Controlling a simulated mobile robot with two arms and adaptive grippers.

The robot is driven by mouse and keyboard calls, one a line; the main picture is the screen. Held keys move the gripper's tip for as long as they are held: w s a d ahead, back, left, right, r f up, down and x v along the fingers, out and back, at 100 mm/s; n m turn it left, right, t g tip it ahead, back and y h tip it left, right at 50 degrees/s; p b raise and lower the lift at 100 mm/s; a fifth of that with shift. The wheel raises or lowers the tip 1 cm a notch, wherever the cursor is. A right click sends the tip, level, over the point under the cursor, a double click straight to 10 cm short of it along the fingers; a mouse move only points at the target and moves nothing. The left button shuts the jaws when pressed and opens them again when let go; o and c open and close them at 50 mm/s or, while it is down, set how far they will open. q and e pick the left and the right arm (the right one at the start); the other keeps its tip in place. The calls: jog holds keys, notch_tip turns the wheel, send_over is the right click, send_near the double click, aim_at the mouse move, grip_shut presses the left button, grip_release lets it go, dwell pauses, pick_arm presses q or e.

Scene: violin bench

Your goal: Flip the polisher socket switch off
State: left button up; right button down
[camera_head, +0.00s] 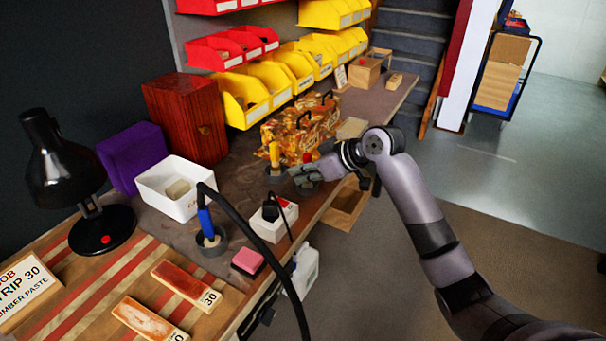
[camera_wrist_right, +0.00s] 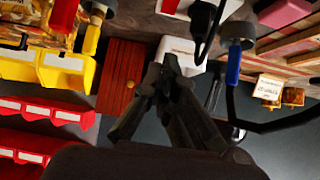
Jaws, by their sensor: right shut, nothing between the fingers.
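The polisher socket (camera_head: 262,230) is a white box on the bench near its front edge, with a black plug (camera_head: 270,211) and cable in it. A small red switch (camera_head: 283,202) shows on its top; I cannot tell its position. My right gripper (camera_head: 297,174) is shut and empty, behind the socket and apart from it, over the bench. In the right wrist view the shut fingers (camera_wrist_right: 169,70) point toward the white bin, and part of the socket (camera_wrist_right: 176,9) shows at the top edge. My left gripper is not in view.
A blue-handled tool (camera_head: 205,222) and a yellow-handled tool (camera_head: 274,154) stand in round holders near the socket. A red-handled one (camera_head: 307,157) is close to my right gripper.

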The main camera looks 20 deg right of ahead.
aim_at(283, 202)
jog(key=x, duration=0.6)
jog(key=shift+a, duration=0.1)
jog(key=f, duration=0.3)
jog(key=shift+w+a+f, duration=0.25)
jog(key=shift+w, duration=0.15)
jog(key=shift+f, duration=0.5)
jog(key=shift+w+a+r+p, duration=0.1)
jog(key=shift+p, duration=0.75)
jog(key=shift+f, duration=0.3)
